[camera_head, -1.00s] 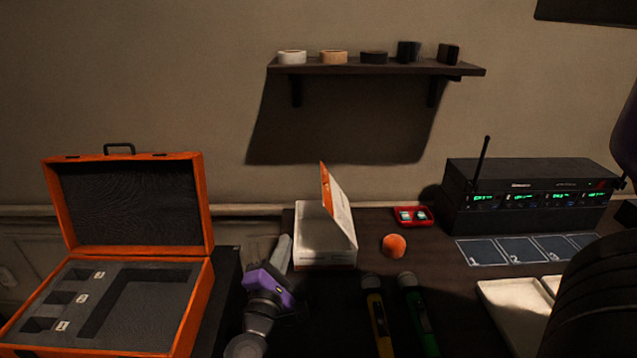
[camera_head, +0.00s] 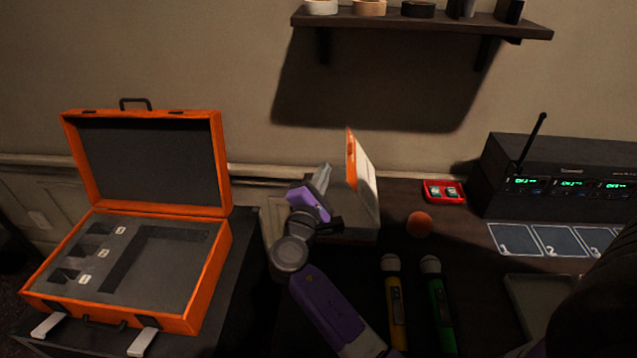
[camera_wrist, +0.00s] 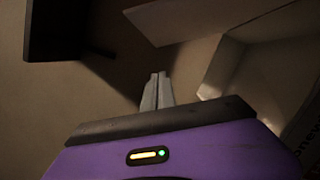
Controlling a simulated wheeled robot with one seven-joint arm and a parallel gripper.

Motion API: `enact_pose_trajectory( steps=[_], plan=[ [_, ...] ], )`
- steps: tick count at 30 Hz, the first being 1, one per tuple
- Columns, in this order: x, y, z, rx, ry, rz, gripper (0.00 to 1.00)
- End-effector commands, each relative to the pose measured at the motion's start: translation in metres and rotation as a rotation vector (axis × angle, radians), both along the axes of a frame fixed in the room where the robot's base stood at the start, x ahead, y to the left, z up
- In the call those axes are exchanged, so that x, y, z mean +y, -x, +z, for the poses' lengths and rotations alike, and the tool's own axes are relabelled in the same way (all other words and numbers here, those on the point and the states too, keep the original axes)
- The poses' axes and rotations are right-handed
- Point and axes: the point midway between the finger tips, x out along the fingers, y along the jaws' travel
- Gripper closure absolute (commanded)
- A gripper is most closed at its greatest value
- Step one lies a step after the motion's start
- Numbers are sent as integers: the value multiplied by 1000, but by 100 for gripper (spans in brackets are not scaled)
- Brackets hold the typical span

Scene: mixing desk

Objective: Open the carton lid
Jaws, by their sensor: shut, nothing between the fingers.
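The carton (camera_head: 352,230) stands on the desk near the wall, partly hidden behind my gripper and arm. Its lid (camera_head: 364,178), orange on one face and white on the other, stands steeply raised at the carton's right side. My gripper (camera_head: 323,174) is at the carton's left, its fingertips at about the height of the raised lid; I cannot tell whether it touches the carton. In the wrist view the two fingers (camera_wrist: 157,90) are together with nothing between them. A pale flap (camera_wrist: 210,20) and box walls (camera_wrist: 232,62) show at the upper right there.
An open orange case (camera_head: 150,270) with foam slots stands at the left. An orange ball (camera_head: 419,224), a red tray (camera_head: 444,191), two microphones (camera_head: 396,300) and a black receiver (camera_head: 550,185) lie to the right. A shelf (camera_head: 420,22) hangs above.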

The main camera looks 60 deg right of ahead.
Motion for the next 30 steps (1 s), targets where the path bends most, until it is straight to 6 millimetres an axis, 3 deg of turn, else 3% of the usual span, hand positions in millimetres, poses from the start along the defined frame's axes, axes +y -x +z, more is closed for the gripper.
enact_pose_trajectory(
  steps=[4, 12, 30],
  plan=[
    [-27, -1, 8, 0, 0, -4, 100],
    [-34, 24, 23, 1, -1, -1, 100],
    [-36, 29, 27, -18, -8, 1, 100]
  ],
)
